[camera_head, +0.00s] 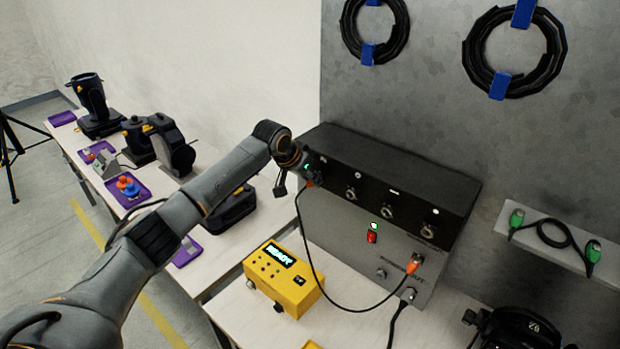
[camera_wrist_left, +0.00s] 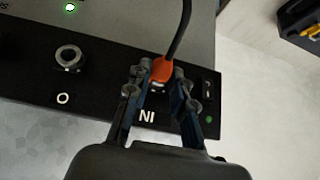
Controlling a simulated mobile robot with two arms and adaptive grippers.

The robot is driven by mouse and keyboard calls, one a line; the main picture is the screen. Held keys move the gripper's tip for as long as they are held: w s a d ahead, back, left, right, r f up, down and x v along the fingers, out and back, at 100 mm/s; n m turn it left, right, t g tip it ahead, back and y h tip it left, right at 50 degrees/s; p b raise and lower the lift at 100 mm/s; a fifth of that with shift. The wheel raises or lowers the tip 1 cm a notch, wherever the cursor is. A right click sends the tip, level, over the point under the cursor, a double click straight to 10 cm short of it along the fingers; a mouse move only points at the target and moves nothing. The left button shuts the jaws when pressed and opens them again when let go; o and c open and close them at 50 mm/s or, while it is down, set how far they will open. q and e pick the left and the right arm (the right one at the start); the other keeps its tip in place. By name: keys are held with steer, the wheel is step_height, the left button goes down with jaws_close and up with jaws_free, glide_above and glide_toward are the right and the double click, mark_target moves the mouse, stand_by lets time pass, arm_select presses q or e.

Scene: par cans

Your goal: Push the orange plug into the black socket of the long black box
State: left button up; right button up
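The long black box (camera_head: 455,190) lies on top of a grey metal cabinet against the grey wall. Its front has a row of round sockets. My left gripper (camera_head: 303,176) is at the box's left end. In the left wrist view the orange plug (camera_wrist_left: 161,70) sits between the two fingers of my left gripper (camera_wrist_left: 162,78), which touch its sides, at the box face beside the "IN" label. Its black cable leads away from the box. The fingers and plug body hide the socket, so depth of seating is unclear. My right gripper is out of view.
A second orange plug (camera_head: 414,265) sits at the cabinet front. A yellow tester (camera_head: 283,281) reading "READY" stands on the bench. A black case (camera_head: 232,207) lies left. A black lamp (camera_head: 520,326) stands at bottom right; a shelf (camera_head: 545,240) holds a green-ended cable.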

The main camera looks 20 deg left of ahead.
arm_select(q)
steer(key=o, duration=0.4)
